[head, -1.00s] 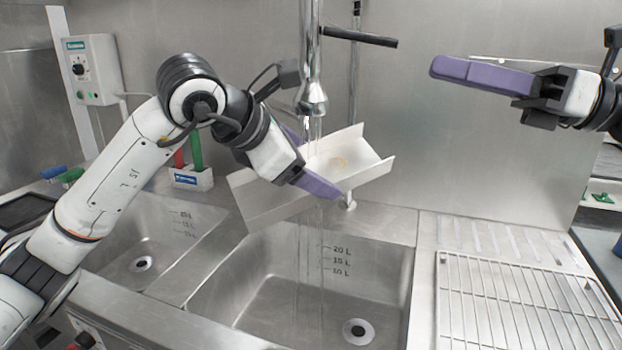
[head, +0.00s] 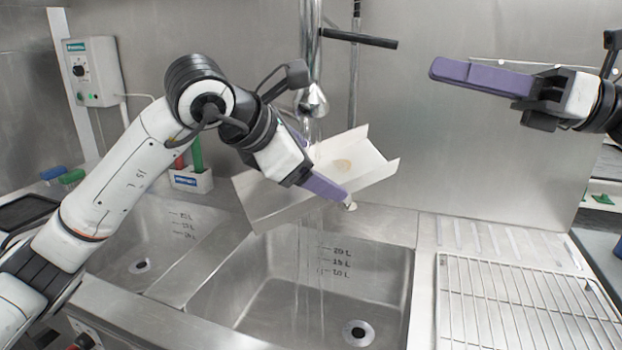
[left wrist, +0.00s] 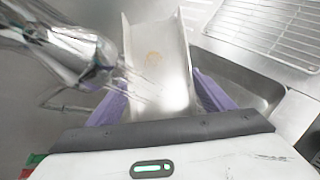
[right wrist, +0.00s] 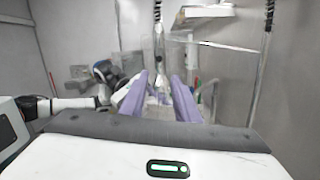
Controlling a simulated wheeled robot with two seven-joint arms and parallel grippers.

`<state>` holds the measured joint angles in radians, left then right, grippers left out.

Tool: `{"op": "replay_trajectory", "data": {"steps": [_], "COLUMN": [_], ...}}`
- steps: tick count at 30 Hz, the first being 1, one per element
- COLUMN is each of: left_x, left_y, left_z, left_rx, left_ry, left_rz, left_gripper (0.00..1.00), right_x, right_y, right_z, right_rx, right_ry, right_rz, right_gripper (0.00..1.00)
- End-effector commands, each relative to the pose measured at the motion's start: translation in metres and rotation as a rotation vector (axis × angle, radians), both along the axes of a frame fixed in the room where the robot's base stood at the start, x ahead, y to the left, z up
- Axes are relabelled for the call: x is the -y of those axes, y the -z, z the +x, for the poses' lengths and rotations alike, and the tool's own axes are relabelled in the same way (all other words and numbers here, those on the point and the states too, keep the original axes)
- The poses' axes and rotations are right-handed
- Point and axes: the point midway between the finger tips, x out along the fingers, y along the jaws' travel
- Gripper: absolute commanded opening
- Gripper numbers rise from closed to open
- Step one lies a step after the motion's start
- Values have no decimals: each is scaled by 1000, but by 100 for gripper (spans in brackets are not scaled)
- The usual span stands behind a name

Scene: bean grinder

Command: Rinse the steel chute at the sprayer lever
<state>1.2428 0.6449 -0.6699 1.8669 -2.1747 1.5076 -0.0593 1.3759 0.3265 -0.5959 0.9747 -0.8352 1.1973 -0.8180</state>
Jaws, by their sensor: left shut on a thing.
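The steel chute (head: 365,178) is a pale open trough, held tilted above the middle sink with its lower end to the left. My left gripper (head: 308,165) is shut across the chute, one purple finger on each side. The sprayer nozzle (head: 312,100) hangs above the chute; water streams from it onto the trough and falls into the sink. The black lever (head: 360,39) sticks out right of the sprayer pipe. My right gripper (right wrist: 159,85) is empty, fingers apart, at the upper right.
The middle sink (head: 300,305) lies below the chute. A second sink (head: 140,235) is to the left. A wire rack (head: 525,300) covers the right drainboard. A control box (head: 92,70) hangs on the left wall. Free air lies between lever and right gripper.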

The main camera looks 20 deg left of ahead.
Motion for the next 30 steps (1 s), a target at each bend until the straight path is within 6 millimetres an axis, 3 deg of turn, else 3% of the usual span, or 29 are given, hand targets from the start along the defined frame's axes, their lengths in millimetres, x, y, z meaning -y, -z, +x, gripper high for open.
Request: {"op": "replay_trajectory", "data": {"steps": [14,15,20,26,30], "left_x": [-10,-10,-10,-10,-10], "left_y": [-2,-2,-2,-2,-2], "left_z": [-2,-2,-2,-2,-2], "left_rx": [6,6,6,5,5], "left_ry": [1,1,1,0,0], "left_rz": [-2,-2,-2,-1,-1], "left_gripper": [41,41,41,41,41], "right_x": [0,0,0,3,4], "right_y": [4,4,4,6,11], "right_z": [0,0,0,-3,-14], "right_rx": [0,0,-1,-82,-243], "right_ry": [0,0,0,23,52], "right_rz": [0,0,0,16,57], "right_gripper": [29,27,0,0,0]}}
